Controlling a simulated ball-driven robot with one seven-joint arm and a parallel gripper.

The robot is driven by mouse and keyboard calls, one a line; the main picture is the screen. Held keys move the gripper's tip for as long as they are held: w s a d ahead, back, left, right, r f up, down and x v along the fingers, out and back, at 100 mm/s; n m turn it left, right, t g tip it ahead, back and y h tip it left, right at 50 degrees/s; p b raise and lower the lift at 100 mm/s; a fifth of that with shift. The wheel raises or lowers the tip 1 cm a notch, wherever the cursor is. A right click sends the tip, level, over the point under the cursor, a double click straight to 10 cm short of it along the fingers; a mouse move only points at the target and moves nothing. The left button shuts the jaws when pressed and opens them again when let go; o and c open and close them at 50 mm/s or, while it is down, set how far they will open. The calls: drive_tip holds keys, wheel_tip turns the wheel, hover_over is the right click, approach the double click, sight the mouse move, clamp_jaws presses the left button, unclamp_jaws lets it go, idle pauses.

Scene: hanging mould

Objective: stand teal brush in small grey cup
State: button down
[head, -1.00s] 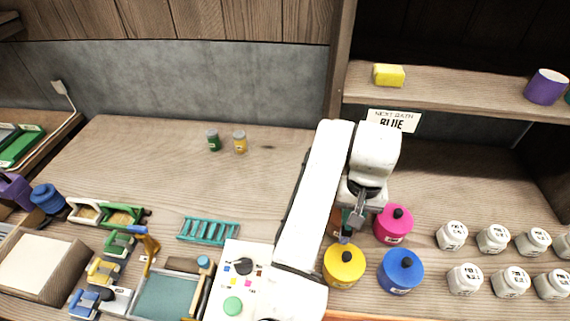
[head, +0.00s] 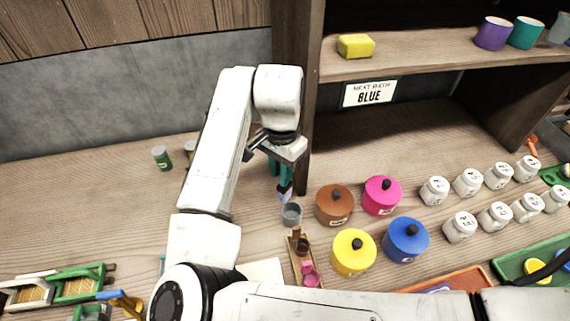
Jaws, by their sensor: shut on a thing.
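My gripper (head: 277,150) is in the middle of the head view, shut on the teal brush (head: 281,174). The brush hangs below the jaws, roughly upright, with its pale bluish tip pointing down. The small grey cup (head: 291,214) stands on the bench just below the tip. The tip shows at the cup's far rim; I cannot tell whether it is inside, above or behind the cup. My jaws partly hide the brush's upper end.
Brown (head: 334,204), magenta (head: 382,195), yellow (head: 353,252) and blue (head: 405,240) lidded pots stand close to the right of the cup. A narrow wooden tray (head: 301,262) lies in front of it. A shelf post (head: 299,100) rises behind. Several white jars (head: 467,182) stand at right.

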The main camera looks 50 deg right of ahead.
sight(289, 192)
drive_tip(key=shift+s+d+r+m, duration=0.25)
drive_tip(key=shift+s+d+m, duration=0.35)
drive_tip(key=shift+m, duration=0.3)
drive_tip(key=shift+f, duration=0.1)
drive_tip(key=shift+f+b, duration=3.5)
drive_tip(key=shift+f, duration=1.3)
drive_tip(key=c, duration=0.9)
unclamp_jaws()
drive_tip(key=shift+c, duration=0.2)
drive_tip(key=shift+d+r, duration=0.1)
drive_tip(key=shift+r, duration=0.05)
wheel_tip(289, 192, up, 11)
drive_tip(key=shift+f, duration=0.2)
